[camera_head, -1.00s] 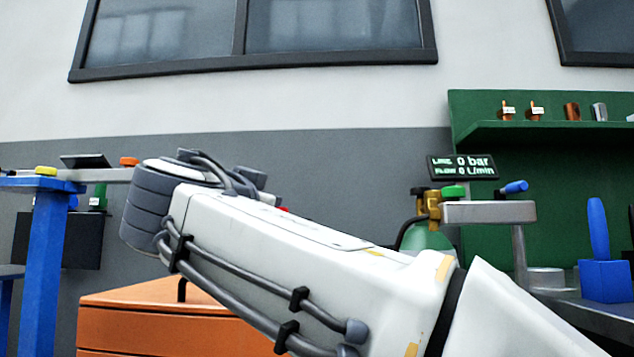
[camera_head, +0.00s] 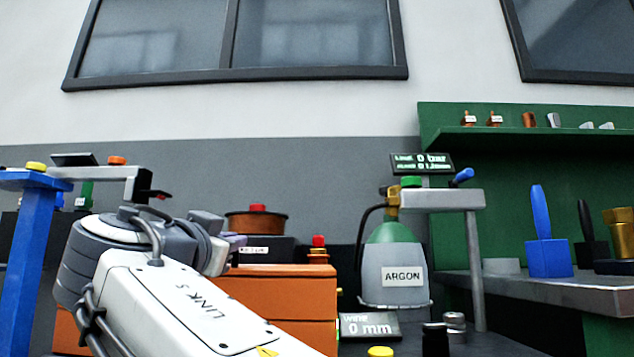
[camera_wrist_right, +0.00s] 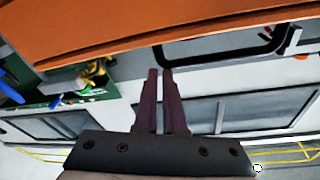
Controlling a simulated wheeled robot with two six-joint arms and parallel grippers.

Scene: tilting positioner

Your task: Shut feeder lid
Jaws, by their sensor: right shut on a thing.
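The orange feeder cabinet (camera_head: 280,290) stands at lower middle in the head view, partly hidden behind my right arm. In the right wrist view, an orange panel (camera_wrist_right: 110,35) crosses the top, with a dark looped handle (camera_wrist_right: 225,58) along its edge. My right gripper (camera_wrist_right: 159,72) has its dark fingers nearly together at the left end of this handle and is shut on it. In the head view, the right gripper (camera_head: 237,241) shows small beside the cabinet's top. How far the lid stands open cannot be told. My left gripper is out of view.
A brown pot-like part with a red knob (camera_head: 257,222) is behind the cabinet. An argon cylinder (camera_head: 395,270) and grey bracket (camera_head: 440,199) stand to the right. A blue post (camera_head: 32,240) is at left. A bench (camera_head: 560,290) with blue holder is at far right.

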